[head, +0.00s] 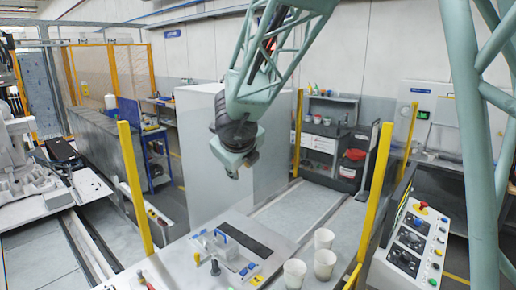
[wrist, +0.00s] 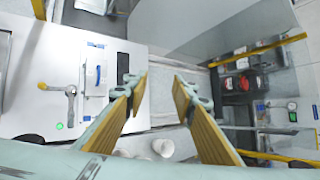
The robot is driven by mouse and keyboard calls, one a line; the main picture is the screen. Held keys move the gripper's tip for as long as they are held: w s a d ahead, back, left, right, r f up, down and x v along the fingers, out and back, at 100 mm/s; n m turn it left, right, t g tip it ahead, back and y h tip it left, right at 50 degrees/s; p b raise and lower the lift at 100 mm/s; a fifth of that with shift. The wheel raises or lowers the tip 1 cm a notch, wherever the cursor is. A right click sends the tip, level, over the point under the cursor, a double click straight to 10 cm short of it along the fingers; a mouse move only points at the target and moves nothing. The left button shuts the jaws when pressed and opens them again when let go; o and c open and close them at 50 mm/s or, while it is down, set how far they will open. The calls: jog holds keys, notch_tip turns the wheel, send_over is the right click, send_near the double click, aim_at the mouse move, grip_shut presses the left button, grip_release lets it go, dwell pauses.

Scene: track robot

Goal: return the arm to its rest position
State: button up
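My gripper (wrist: 162,82) shows in the wrist view with its two ochre-padded fingers apart and nothing between them. In the head view the pale green lattice arm (head: 285,50) reaches down from the top, and its dark wrist joint (head: 238,132) hangs in the air above the light grey machine top. The fingers cannot be made out clearly in the head view. The gripper touches nothing that I can see.
Three white cups (head: 323,240) stand at the machine's right end. The machine top (head: 180,262) carries a blue handle (head: 221,236) and levers. Yellow posts (head: 376,190) and a control panel (head: 410,240) stand right. A big grey cabinet (head: 205,150) is behind the wrist.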

jog(key=w+d+r+n+t+b, duration=0.3)
jog(key=w+d+r+n, duration=0.15)
jog(key=d+r, duration=0.65)
jog(key=s+f+n+g+y+b, duration=0.15)
jog(key=s+n+b, duration=0.35)
jog(key=s, duration=0.7)
jog(key=s+f+n+g+y+b, duration=0.1)
jog(key=s+f+n+y+b, duration=0.15)
jog(key=s+n, duration=0.8)
jog(key=s+d+f+n+g+h+b, duration=0.1)
jog(key=s+d+f, duration=0.4)
jog(key=s, duration=0.6)
jog(key=s+d+f+n+g+h+b, duration=0.2)
jog(key=s+d+f, duration=0.3)
jog(key=s+f, duration=0.3)
jog(key=s+d+f+n+g+h+b, duration=0.1)
jog(key=s+d+f, duration=0.5)
jog(key=s, duration=0.9)
jog(key=shift+s+f+n+g+b, duration=0.3)
jog(key=shift+f+n+g+b, duration=0.5)
jog(key=shift+n+b, duration=0.4)
